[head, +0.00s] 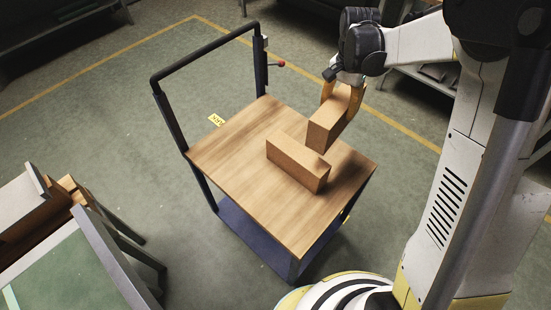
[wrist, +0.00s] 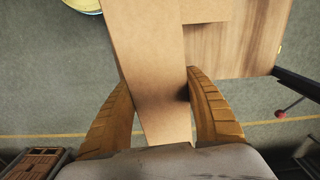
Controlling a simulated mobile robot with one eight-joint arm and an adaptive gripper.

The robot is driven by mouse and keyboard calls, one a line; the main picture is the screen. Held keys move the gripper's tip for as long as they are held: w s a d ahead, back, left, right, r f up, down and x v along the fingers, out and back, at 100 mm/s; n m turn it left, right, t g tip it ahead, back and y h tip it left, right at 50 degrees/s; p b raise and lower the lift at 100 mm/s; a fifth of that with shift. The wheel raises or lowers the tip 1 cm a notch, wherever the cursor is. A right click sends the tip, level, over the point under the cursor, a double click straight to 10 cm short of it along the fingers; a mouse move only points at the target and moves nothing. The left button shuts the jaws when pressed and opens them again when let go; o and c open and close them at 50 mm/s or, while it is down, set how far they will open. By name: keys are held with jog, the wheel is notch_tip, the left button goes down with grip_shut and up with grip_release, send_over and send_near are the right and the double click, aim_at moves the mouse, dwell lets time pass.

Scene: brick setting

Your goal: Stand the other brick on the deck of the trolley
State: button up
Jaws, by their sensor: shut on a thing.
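My gripper (head: 341,93) is shut on a tan brick (head: 327,124), which it holds over the right part of the trolley deck. The held brick fills the middle of the wrist view (wrist: 150,60), between the two ribbed fingers of my gripper (wrist: 160,105). Another tan brick (head: 297,165) lies on its long side on the wooden trolley deck (head: 228,147), just in front of the held one. The held brick overlaps its far end in the head view, and I cannot tell whether they touch or how high the held one is. The deck also shows in the wrist view (wrist: 222,50).
The trolley's dark handle frame (head: 205,55) rises at the deck's far left side, with a red-knobbed lever (head: 281,63). A green-topped table (head: 65,270) with brown items stands at lower left. The deck's left and front parts are bare.

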jog(key=w+d+f+m, duration=0.2)
jog(key=w+f+m, duration=0.2)
jog(key=w+m, duration=0.5)
jog(key=w+d+f+m, duration=0.35)
jog(key=w+m, duration=0.25)
jog(key=m, duration=0.4)
jog(key=shift+s+a+f+b, duration=0.8)
jog(key=shift+s+a+f, duration=0.35)
jog(key=shift+s+f, duration=0.6)
jog(key=shift+s+a+f+b, duration=0.75)
jog(key=shift+s+a+f, duration=0.5)
jog(key=shift+f, duration=0.75)
jog(key=shift+s+a+f+b, duration=0.8)
jog(key=shift+s+a+f, duration=0.25)
jog(key=shift+s+f, duration=0.75)
jog(key=shift+w+f, duration=0.15)
jog(key=shift+f, duration=0.05)
jog(key=o, duration=1.2)
jog(key=shift+f, duration=0.1)
jog(key=shift+c, duration=0.2)
jog(key=shift+o, duration=1.2)
